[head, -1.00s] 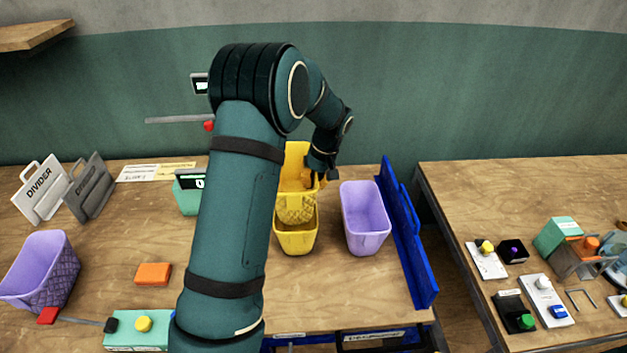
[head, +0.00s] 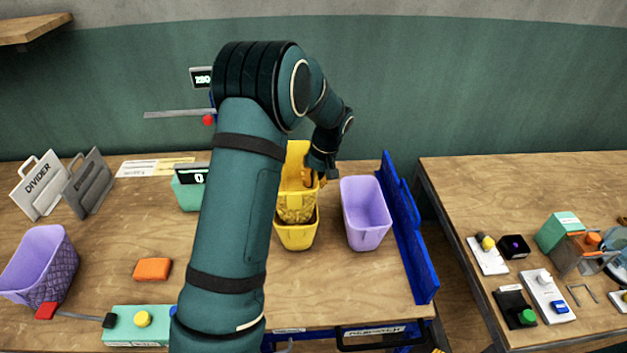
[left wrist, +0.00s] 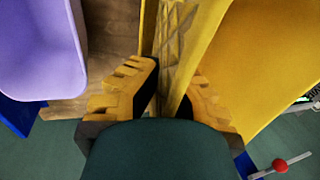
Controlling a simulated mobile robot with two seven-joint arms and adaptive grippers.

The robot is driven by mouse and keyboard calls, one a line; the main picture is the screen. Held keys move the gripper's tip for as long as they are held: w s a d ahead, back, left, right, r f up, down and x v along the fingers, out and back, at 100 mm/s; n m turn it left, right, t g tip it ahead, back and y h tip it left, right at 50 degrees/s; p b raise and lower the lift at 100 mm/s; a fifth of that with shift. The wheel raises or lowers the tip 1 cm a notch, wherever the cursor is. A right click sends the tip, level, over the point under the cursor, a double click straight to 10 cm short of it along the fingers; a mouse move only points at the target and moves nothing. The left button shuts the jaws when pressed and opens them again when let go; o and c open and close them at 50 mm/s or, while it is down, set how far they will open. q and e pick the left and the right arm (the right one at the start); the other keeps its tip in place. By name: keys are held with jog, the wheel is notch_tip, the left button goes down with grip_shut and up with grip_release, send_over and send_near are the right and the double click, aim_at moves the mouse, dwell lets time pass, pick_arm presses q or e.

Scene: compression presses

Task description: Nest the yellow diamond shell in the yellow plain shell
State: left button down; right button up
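The yellow diamond shell (head: 296,208) shows its diamond-patterned outside in the head view. Its lower part is inside the mouth of the yellow plain shell (head: 296,238), which stands upright on the table. The diamond shell still rises well above the plain shell's rim. My left gripper (head: 318,178) is at the diamond shell's right side. In the left wrist view, the fingers (left wrist: 168,95) are closed on either side of the diamond shell's wall (left wrist: 178,42). My left arm hides part of the shells' left side. My right gripper is not in view.
A purple shell (head: 365,213) stands close on the right, beside a blue rail (head: 409,235). A patterned purple shell (head: 42,268), an orange block (head: 152,269) and dividers (head: 87,183) are on the left. A second table (head: 450,200) is to the right, past a gap.

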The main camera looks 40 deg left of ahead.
pick_arm(q)
jog(key=shift+f, duration=0.2)
jog(key=shift+f+b, duration=0.75)
jog(key=shift+f, duration=0.3)
jog(key=c, duration=1.1)
grip_release()
jog(key=shift+o, duration=0.2)
